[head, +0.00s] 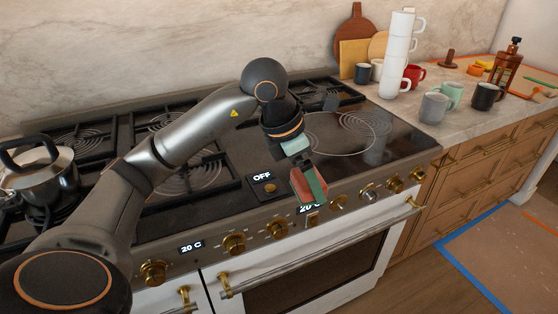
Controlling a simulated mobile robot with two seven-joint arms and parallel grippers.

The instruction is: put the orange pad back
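My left arm reaches in from the left over the stove, and its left gripper (309,185) points down above the stove's front edge. A reddish face and a green face show side by side at its tip. I cannot tell whether these are finger surfaces or a held thing, so its opening is unclear. A small orange thing (475,69) lies on the far right counter and may be the orange pad, but it is too small to be sure. My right gripper is not in view.
A pot (38,180) stands on the stove (215,210) at the left. A tall stack of white mugs (398,60) stands on the counter (425,140). Nearby are a grey mug (434,108), a black mug (485,96) and a brown bottle (507,65). Blue tape marks the floor.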

